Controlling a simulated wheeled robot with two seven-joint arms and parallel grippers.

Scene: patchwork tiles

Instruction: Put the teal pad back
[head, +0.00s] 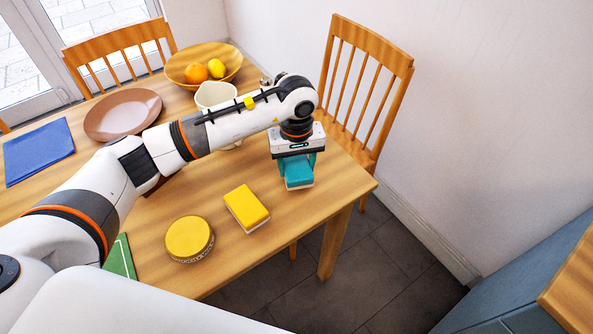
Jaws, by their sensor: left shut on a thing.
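The teal pad (299,180) is a small block with a pale underside, near the right end of the wooden table. My left gripper (297,165) points down over it and is shut on it. The left arm reaches across the table from the left. I cannot tell whether the pad's underside touches the table or hangs just above it. My right gripper is not in view.
On the table (165,215) are a yellow sponge (247,208), a round yellow tin (189,238), a brown plate (122,114), a blue cloth (39,151), a fruit bowl (232,72) and a cream jug (213,95). A chair (373,75) stands at the right end.

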